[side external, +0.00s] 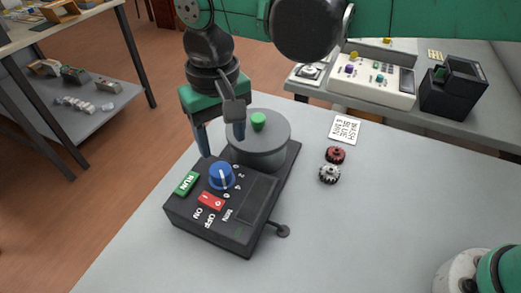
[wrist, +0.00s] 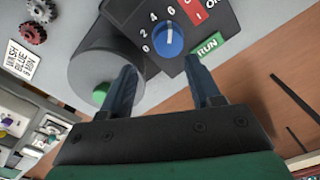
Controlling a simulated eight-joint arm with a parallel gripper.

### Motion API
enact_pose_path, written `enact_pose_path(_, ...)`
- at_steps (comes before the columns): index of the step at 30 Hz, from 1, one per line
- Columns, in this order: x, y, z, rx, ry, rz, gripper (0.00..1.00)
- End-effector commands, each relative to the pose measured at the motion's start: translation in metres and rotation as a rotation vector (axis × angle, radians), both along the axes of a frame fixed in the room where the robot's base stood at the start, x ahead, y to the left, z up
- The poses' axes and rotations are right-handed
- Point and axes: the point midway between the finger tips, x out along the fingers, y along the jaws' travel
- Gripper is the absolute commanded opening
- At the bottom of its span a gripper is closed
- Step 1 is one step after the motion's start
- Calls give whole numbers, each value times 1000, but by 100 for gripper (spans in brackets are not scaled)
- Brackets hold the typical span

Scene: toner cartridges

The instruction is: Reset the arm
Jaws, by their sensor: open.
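My gripper (side external: 222,146) is open and points down over the far left side of a black control box (side external: 214,222). Its blue-grey fingers also show in the wrist view (wrist: 165,90), with nothing between them. The box carries a blue dial (side external: 221,177) with a white pointer line, a green RUN button (side external: 187,184) and a red ON/OFF switch (side external: 210,201). A grey round drum (side external: 268,150) with a green knob (side external: 258,121) stands at the back of the box. One finger overlaps the drum in the side view; I cannot tell whether they touch.
A red gear (side external: 335,155), a pale gear (side external: 329,174) and a printed card (side external: 345,129) lie right of the box. A small lever (side external: 282,231) sticks out from its side. The right of the table is mostly clear. A bench with a black machine (side external: 454,88) stands behind.

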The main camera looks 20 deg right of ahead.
Motion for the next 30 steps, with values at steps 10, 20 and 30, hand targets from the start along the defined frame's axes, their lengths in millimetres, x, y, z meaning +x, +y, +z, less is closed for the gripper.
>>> enact_pose_path(10,7,-131,39,107,-216,-106,57)
enact_pose_path(20,-37,-241,27,103,-488,-201,57)
enact_pose_path(30,-59,-275,9,62,-603,-233,57)
